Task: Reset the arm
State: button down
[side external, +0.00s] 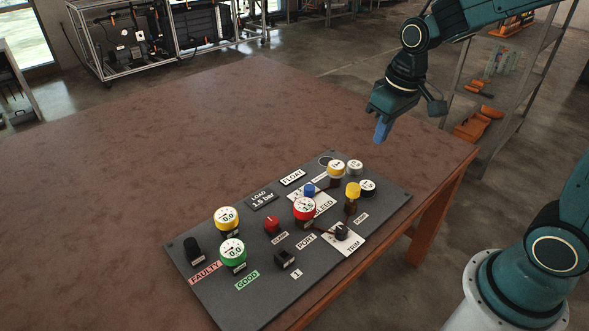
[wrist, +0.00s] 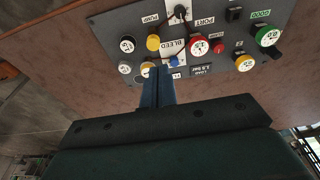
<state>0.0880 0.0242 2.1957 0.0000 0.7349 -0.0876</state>
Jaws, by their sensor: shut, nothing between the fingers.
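My gripper (side external: 382,131) hangs in the air above the far right end of the dark control panel (side external: 205,284), its blue fingers together and empty. In the wrist view the blue fingers (wrist: 158,88) point towards the panel (wrist: 107,25) and cover a little of it near the BLEED label. The panel carries several round gauges, among them a red one (side external: 304,208), a green one (side external: 232,253) and a yellow one (side external: 227,220). It also has a yellow knob (side external: 352,191), a blue knob (side external: 309,190) and a red knob (side external: 271,223). The gripper looks clear of them all.
The panel lies on a brown table (side external: 150,150) whose left and far parts are bare. A metal shelf (side external: 505,95) with orange items stands beyond the right edge. A framed equipment rack (side external: 150,35) stands at the back left.

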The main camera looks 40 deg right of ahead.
jog(key=s+a+r+t, duration=0.1)
jog(key=s+r, duration=0.3)
jog(key=s, duration=0.4)
jog(key=s+a+r+t, duration=0.2)
jog(key=s+r, duration=0.2)
jog(key=s, duration=0.4)
jog(key=shift+s, duration=0.15)
dwell(0.5)
